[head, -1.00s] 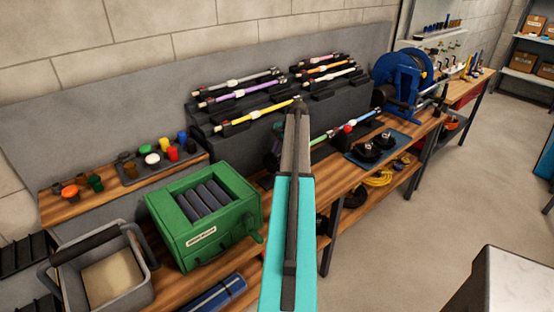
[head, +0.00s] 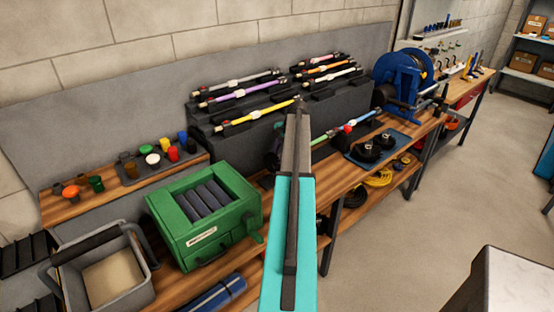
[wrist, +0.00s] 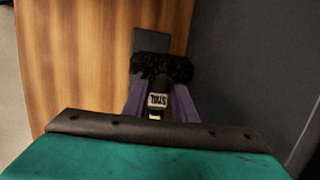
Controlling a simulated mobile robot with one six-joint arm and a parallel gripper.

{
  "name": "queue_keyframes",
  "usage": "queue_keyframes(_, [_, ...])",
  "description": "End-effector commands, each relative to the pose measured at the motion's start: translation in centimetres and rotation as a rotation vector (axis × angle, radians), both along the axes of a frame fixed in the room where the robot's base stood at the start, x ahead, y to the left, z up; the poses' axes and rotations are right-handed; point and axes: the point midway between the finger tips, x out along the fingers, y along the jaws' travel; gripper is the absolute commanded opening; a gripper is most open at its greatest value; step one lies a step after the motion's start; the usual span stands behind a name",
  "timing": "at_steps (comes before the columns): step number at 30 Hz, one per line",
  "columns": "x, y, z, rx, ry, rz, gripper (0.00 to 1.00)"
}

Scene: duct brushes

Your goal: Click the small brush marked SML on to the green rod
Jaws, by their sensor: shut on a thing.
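In the wrist view, my gripper (wrist: 158,106) is shut on a small brush with black bristles (wrist: 160,67). Its pale label (wrist: 158,99) appears upside down and seems to read SML. The two purple fingers sit on either side of the label. I cannot tell how far the brush is from the rod.
Two black brushes (head: 376,146) sit on a blue mat. Several coloured rods, including a yellow one (head: 255,117), lie on a dark stepped rack. A green box (head: 205,248) and a blue reel (head: 402,78) stand on the bench. Bare wood shows in the wrist view (wrist: 80,60).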

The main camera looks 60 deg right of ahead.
Motion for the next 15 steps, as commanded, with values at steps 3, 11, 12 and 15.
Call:
queue_keyframes(3, [0.09,-0.44,-0.02,-0.004,-0.004,-0.001,0.00])
queue_keyframes(11, [-0.05,-0.97,0.03,-0.006,-0.005,0.000,0.00])
queue_keyframes(12, [-0.07,-1.05,0.04,-0.006,-0.005,0.000,0.00])
queue_keyframes(15, [-0.11,-1.24,0.05,-0.006,-0.005,0.000,0.00])
